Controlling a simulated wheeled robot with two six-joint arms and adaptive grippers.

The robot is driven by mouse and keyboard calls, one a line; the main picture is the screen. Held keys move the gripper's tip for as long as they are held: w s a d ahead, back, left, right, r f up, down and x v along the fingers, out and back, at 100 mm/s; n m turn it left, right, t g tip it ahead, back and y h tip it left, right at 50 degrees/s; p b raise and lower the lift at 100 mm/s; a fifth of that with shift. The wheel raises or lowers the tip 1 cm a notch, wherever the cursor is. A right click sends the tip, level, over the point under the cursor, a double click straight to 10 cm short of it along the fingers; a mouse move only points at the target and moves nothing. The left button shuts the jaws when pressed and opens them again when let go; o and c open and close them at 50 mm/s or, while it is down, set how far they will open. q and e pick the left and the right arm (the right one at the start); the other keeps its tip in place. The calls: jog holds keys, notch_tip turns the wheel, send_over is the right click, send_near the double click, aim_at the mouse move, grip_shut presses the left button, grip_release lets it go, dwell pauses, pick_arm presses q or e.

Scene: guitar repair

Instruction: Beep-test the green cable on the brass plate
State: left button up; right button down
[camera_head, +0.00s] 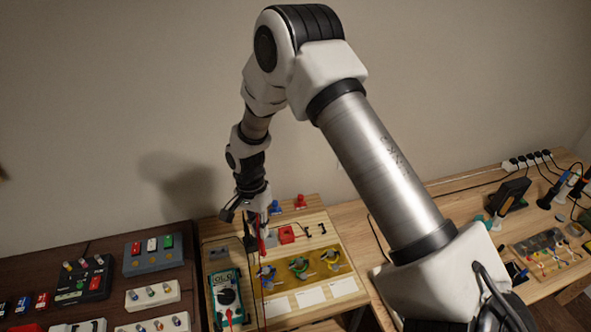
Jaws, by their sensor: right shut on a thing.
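The brass plate (316,284) lies on a light wooden board and carries several round parts with coloured wires. Greenish wire shows around the middle part (300,266) and the right part (331,259); which is the green cable I cannot tell at this size. A teal multimeter (227,298) with a black dial lies to the left of the plate. My right gripper (256,222) points down above the board, behind the plate's left end, shut on a red test probe (262,241). The probe's tip is too small to place. My left gripper is not in view.
A red block (287,234) and small red and blue pieces (300,201) sit at the board's back. Grey (153,254) and black (84,280) switch boxes and white racks (153,295) stand on the dark table at left. Tools and a power strip (527,161) are at right.

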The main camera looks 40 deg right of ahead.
jog(key=s+d+f, duration=0.4)
jog(key=d, duration=0.5)
jog(key=shift+f, duration=0.4)
jog(key=shift+a, duration=0.2)
jog(key=shift+d, duration=0.2)
jog(key=shift+f, duration=0.6)
dwell(3.4)
dwell(0.6)
notch_tip(320, 180, up, 6)
dwell(0.5)
